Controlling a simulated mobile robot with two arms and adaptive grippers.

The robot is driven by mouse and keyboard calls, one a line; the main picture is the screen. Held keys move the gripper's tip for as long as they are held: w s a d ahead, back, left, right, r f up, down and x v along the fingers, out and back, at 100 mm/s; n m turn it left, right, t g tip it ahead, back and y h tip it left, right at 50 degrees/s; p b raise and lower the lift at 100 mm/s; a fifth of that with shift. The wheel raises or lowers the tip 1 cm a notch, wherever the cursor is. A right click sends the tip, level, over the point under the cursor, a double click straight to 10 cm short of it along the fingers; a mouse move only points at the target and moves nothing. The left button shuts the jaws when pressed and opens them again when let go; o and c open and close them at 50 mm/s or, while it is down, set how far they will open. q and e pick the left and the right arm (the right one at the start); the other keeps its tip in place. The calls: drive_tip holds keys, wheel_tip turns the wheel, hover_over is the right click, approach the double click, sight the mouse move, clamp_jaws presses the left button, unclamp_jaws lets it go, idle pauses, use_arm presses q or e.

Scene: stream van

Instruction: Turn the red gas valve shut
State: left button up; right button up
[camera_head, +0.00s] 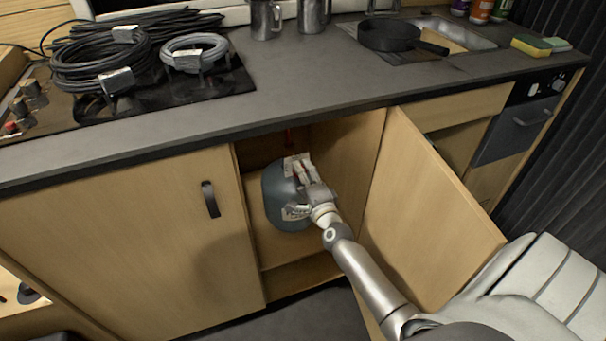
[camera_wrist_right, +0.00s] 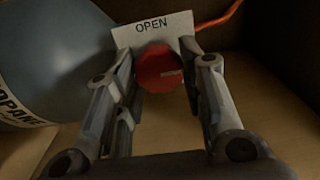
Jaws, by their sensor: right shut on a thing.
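The red gas valve (camera_wrist_right: 160,72) is a round red knob with a pale mark on its face, in the middle of the right wrist view. A white plate (camera_wrist_right: 152,28) reading "OPEN" sits just above and behind it. My right gripper (camera_wrist_right: 162,80) reaches into the open cupboard with one finger on each side of the knob, shut on it. In the head view the right gripper (camera_head: 300,168) is at the top of the grey gas bottle (camera_head: 282,196) and hides most of the valve. The bottle (camera_wrist_right: 50,60) also fills the left of the wrist view. My left gripper is not in view.
An orange hose (camera_wrist_right: 218,16) runs up right behind the valve. The open cupboard door (camera_head: 425,205) stands right of my arm; a closed door (camera_head: 120,245) is on the left. The counter (camera_head: 290,85) overhangs above, with cable coils (camera_head: 105,60) and a pan (camera_head: 388,36).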

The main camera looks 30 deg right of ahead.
drive_tip(key=o, duration=1)
drive_tip(key=shift+o, duration=0.2)
drive_tip(key=v, duration=1.2)
drive_tip(key=shift+f, duration=0.1)
